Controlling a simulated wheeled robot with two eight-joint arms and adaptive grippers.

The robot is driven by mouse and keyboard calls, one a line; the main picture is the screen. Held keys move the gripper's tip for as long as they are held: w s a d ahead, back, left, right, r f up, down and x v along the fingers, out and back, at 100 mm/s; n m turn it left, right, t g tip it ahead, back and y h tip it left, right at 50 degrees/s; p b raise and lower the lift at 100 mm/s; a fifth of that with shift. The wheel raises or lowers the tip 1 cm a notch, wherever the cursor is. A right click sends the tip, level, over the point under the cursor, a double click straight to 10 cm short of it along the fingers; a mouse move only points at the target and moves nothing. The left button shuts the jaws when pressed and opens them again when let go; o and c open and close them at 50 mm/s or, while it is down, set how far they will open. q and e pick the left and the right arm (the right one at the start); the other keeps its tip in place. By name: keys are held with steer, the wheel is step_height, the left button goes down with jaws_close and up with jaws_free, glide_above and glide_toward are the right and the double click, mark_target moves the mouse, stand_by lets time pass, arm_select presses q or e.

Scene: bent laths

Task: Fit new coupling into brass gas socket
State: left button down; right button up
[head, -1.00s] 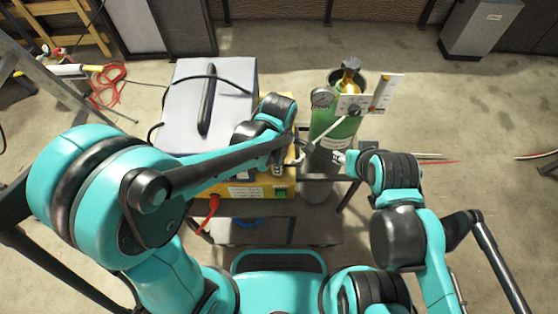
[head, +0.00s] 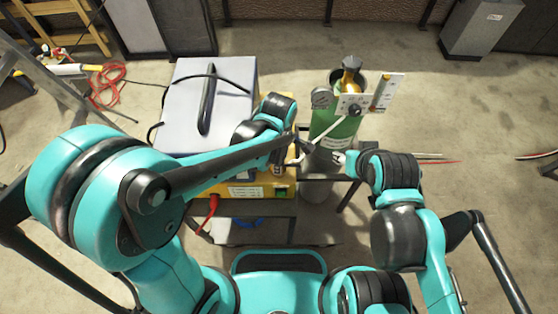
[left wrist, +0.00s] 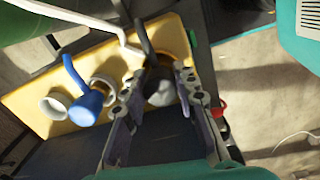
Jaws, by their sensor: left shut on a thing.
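My left gripper (left wrist: 158,98) is shut on a dark grey, rounded piece (left wrist: 160,85), apparently the coupling, at the yellow panel (left wrist: 160,40). In the head view my left gripper (head: 300,150) is beside the machine's right end. A blue coupling (left wrist: 86,107) with a blue hose is on the panel, between pale ring-shaped sockets (left wrist: 54,104). I cannot tell which socket is brass, or whether the held piece is seated. My right gripper (head: 340,157) is near the green cylinder, its jaw state unclear.
The green gas cylinder (head: 335,130) with a gauge (head: 321,98) stands behind my grippers. A grey-topped welding machine (head: 180,90) stands left on a cart. A red connector (left wrist: 218,108) is close to my left gripper. Open floor lies at right.

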stand_by(0.3)
arm_select(q)
steer(key=c, duration=1.1)
jaws_free()
step_height(320, 180, up, 12)
steer(key=shift+s+f, duration=0.1)
steer(key=shift+s, duration=0.05)
steer(key=shift+s, duration=0.1)
